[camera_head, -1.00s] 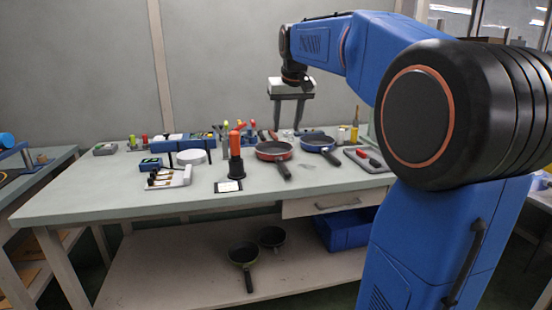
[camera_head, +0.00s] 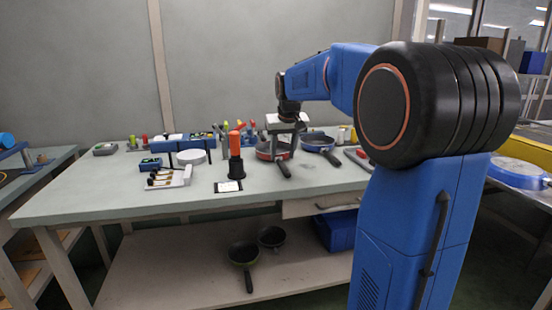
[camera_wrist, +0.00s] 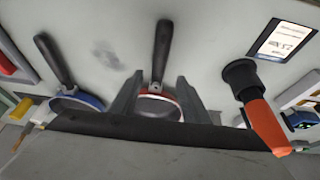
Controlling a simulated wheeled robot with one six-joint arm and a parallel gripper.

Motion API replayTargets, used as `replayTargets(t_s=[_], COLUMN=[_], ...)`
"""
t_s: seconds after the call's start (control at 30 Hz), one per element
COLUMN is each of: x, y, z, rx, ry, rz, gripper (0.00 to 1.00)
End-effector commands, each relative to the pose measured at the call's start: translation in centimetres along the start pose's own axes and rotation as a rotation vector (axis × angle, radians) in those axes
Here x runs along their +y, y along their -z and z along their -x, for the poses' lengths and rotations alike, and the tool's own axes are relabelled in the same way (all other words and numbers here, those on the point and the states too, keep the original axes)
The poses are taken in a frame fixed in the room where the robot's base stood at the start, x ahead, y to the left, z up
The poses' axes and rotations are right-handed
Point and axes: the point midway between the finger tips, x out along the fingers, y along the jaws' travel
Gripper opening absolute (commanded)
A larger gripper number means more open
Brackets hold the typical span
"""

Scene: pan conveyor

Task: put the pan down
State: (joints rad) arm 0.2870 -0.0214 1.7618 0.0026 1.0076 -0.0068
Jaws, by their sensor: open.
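A red pan (camera_head: 265,152) with a black handle (camera_head: 284,169) rests on the workbench. My gripper (camera_head: 282,143) is open, pointing down over the red pan. In the wrist view the red pan (camera_wrist: 160,106) lies between the two fingers of my gripper (camera_wrist: 160,84), its black handle (camera_wrist: 162,48) pointing up the picture. I cannot tell whether the fingers touch it. A blue pan (camera_head: 318,142) sits on the bench just right of the red one; it also shows at the left of the wrist view (camera_wrist: 77,101).
An orange-handled tool on a black base (camera_head: 236,158) stands left of the red pan. A grey tray (camera_head: 358,158) lies to the right. White parts and small boxes (camera_head: 172,177) occupy the left bench. Two dark pans (camera_head: 242,254) and a blue bin (camera_head: 338,232) are on the lower shelf.

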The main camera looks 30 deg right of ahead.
Motion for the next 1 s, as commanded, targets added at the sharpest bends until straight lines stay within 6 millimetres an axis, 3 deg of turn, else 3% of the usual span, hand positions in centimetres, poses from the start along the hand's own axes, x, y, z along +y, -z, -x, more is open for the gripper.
replayTargets(t_s=[0.37,0.63,0.8,1.0], x=[0.4,0.4,0.4,0.4], y=[-0.1,-0.1,-0.1,-0.1], z=[-4.5,-4.9,-4.9,-4.8], rx=[-0.002,-0.001,-0.001,0.001], ry=[0.0,0.0,0.0,0.0], rz=[0.0,0.0,0.0,0.0], gripper=[0.43,0.43,0.02,0.0])
